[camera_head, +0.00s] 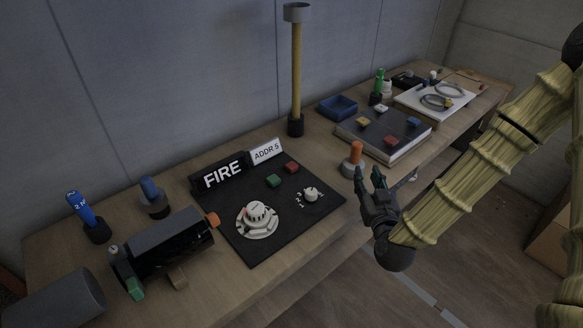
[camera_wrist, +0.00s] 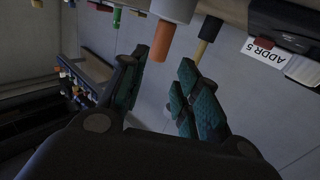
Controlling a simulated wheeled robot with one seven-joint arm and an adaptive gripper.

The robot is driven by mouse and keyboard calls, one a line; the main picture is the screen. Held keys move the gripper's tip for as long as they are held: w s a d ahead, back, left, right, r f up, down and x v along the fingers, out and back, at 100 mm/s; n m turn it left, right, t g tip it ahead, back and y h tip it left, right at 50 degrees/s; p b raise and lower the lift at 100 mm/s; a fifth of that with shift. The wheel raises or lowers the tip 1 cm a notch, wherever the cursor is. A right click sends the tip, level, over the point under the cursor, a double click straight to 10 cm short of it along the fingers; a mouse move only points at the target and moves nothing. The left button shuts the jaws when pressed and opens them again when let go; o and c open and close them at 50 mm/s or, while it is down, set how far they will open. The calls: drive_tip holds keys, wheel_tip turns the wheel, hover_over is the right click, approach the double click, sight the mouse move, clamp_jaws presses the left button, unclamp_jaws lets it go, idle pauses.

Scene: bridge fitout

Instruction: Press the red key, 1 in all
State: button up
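A small red key (camera_head: 291,168) sits beside a green key (camera_head: 273,181) on the black panel (camera_head: 262,246), in front of the FIRE and ADDR 5 signs. Another red key (camera_head: 391,141) is on the grey box (camera_head: 360,138) to the right, among yellow, blue and white keys. I cannot tell which red one is meant. My gripper (camera_head: 369,174) is off the table's front edge, to the right of the black panel and apart from both red keys. In the wrist view the fingers (camera_wrist: 158,68) are spread, with nothing held.
An orange-topped peg (camera_head: 356,150) stands near my gripper; it also shows in the wrist view (camera_wrist: 162,40). A white dial (camera_head: 257,214) and a small knob (camera_head: 311,194) are on the panel. A tall yellow post (camera_head: 296,80) stands behind.

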clamp_jaws()
idle(1.1)
